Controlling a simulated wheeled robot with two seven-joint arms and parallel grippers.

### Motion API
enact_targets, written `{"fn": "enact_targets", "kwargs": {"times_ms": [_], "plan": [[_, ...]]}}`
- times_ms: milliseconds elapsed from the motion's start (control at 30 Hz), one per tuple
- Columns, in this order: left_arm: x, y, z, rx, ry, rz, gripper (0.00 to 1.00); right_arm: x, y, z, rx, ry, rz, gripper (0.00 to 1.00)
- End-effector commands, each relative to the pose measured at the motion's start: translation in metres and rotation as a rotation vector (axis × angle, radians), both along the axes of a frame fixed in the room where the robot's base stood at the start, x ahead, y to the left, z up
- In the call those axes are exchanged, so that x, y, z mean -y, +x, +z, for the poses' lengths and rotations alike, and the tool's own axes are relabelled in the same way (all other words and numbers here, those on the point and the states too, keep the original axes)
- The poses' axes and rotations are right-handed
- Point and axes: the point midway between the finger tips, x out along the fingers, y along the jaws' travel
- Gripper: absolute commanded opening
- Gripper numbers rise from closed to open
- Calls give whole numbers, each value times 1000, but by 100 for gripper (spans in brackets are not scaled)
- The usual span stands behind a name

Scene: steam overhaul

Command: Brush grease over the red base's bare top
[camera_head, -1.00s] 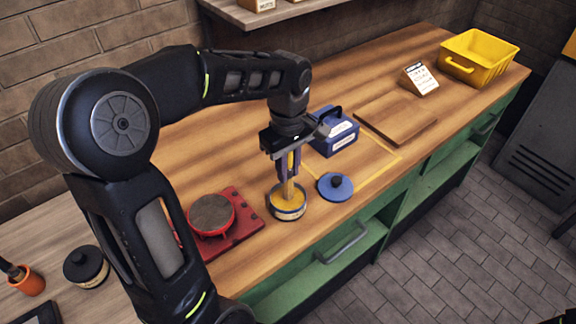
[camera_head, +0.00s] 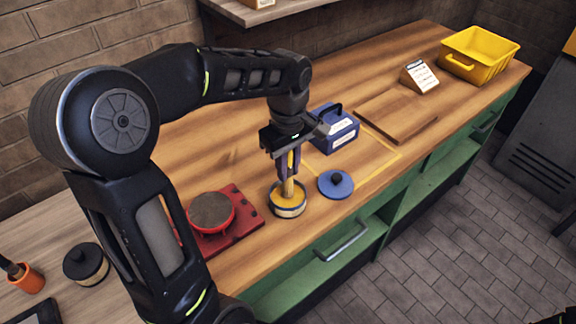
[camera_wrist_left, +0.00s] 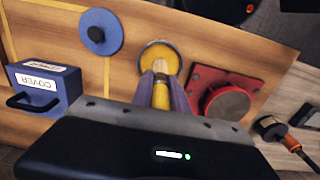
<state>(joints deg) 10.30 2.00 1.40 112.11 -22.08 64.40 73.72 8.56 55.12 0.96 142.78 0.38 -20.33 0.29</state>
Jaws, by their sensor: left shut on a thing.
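My left gripper (camera_head: 289,168) is shut on a brush (camera_head: 288,188) with a yellowish handle, held upright. The brush's lower end is in the open grease tin (camera_head: 287,211), a round tin with yellow contents; whether it touches the grease cannot be told. In the left wrist view, the brush (camera_wrist_left: 161,95) runs between the fingers toward the tin (camera_wrist_left: 159,47). The red base (camera_head: 238,232) lies just left of the tin. On it stands a round red part with a dull grey-brown top (camera_head: 211,211). My right gripper does not show.
A blue lid (camera_head: 336,185) with a black knob lies right of the tin. A blue box (camera_head: 335,130) marked COVER stands behind it. A wooden board (camera_head: 396,115), a small sign (camera_head: 419,77) and a yellow bin (camera_head: 479,52) are farther right. A black-lidded tin (camera_head: 86,264) stands at left.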

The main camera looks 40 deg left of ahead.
Motion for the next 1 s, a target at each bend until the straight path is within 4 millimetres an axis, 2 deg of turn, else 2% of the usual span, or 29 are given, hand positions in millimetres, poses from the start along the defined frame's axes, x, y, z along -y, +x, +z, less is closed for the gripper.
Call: {"fn": "enact_targets", "kwargs": {"times_ms": [1000], "plan": [[0, 0, -9, 0, 0, 0, 0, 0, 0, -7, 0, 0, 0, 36]]}}
